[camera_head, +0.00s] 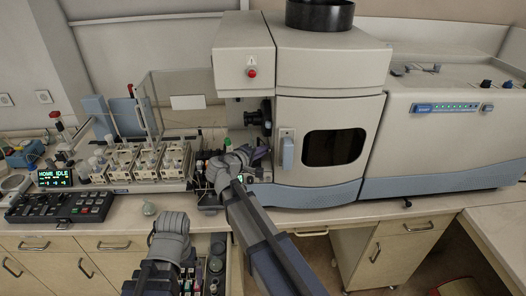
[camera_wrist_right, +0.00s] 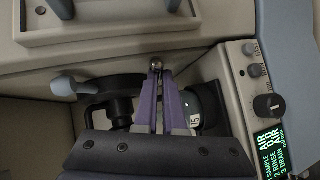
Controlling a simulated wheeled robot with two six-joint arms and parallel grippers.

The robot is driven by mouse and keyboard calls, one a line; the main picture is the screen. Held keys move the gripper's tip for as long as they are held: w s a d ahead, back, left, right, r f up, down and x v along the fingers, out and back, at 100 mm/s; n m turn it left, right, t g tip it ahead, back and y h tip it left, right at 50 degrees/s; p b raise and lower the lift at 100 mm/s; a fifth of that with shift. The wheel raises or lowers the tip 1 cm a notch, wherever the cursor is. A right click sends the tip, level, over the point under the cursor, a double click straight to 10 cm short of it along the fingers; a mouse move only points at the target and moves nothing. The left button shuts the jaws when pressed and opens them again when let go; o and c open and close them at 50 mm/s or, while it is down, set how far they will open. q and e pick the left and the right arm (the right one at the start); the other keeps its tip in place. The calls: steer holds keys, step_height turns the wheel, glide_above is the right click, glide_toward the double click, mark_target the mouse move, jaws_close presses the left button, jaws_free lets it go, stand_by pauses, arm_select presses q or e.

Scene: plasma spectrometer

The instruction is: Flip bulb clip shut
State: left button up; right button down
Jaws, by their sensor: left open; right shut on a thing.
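My right gripper (camera_head: 260,154) is at the front of the spectrometer's left bay, next to the torch parts. In the right wrist view its purple fingers (camera_wrist_right: 158,88) are close together, shut at their tips on a small shiny ball-ended piece (camera_wrist_right: 156,64), which I take to be part of the bulb clip. The rest of the clip is hidden by the fingers. A black curved piece with a blue-grey lever (camera_wrist_right: 72,86) lies left of the fingers. My left gripper (camera_head: 172,222) is low, over the bench's front edge near an open drawer, and open; its fingertips are hard to make out.
The spectrometer housing (camera_head: 330,110) stands close around the right gripper. A knob panel with a green display (camera_wrist_right: 270,140) is at right in the wrist view. Sample racks (camera_head: 145,160) and a keypad box (camera_head: 62,206) are on the left bench. The drawer (camera_head: 215,270) holds small bottles.

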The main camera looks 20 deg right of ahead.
steer(key=shift+f, duration=0.1)
steer(key=shift+w+a+m+g+h, duration=0.35)
steer(key=shift+a+m+g+h, duration=0.25)
steer(key=shift+m+g, duration=0.4)
steer(key=shift+s+a+m+g, duration=0.15)
steer(key=shift+a+m+g, duration=0.2)
steer(key=shift+m+g, duration=0.25)
steer(key=c, duration=1.2)
jaws_free()
steer(key=shift+d, duration=0.1)
steer(key=shift+o, duration=1)
